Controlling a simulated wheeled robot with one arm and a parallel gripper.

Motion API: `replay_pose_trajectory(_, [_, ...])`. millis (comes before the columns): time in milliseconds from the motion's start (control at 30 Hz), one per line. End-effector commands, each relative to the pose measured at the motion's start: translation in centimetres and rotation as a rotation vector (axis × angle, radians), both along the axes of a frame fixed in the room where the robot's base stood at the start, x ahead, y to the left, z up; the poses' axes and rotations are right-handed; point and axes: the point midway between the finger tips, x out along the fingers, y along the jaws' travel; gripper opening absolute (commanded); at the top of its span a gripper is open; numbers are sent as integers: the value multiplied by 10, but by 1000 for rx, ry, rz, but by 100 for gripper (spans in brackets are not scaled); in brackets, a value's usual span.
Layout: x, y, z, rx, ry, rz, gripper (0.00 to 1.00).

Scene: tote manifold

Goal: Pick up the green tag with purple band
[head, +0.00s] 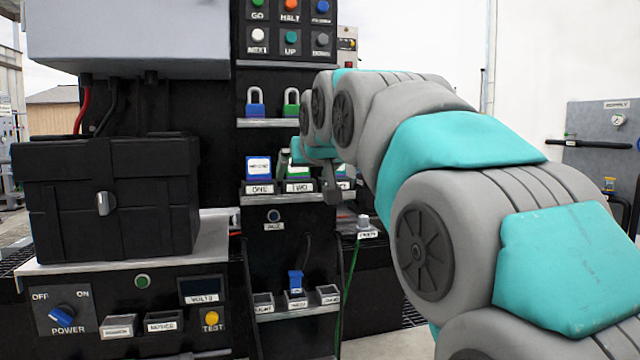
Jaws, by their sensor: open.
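A row of tags stands on a shelf of the black panel. A blue tag with a white label (258,168) stands above the label ONE. Part of another green tag (344,184) shows to the right. My gripper (331,190) is in front of this shelf, close to the tags, with nothing visible in it. Its fingers are small and partly hidden by my arm, so contact cannot be told.
A blue padlock (255,103) and a green padlock (291,103) stand on the shelf above. Below are small holders, one with a blue piece (295,281). A black case (105,195) stands left on a ledge. My arm covers much of the right side.

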Motion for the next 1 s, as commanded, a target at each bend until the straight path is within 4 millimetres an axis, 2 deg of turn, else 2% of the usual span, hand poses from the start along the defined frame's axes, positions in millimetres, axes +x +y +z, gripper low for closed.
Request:
replay_pose_trajectory(100, [6, 11, 15, 13, -44, 14, 100])
replay_pose_trajectory(200, [11, 14, 18, 17, -56, 17, 100])
replay_pose_trajectory(633, [39, 19, 10, 18, -55, 16, 100])
replay_pose_trajectory(1000, [79, 24, -2, 16, -53, 16, 100])
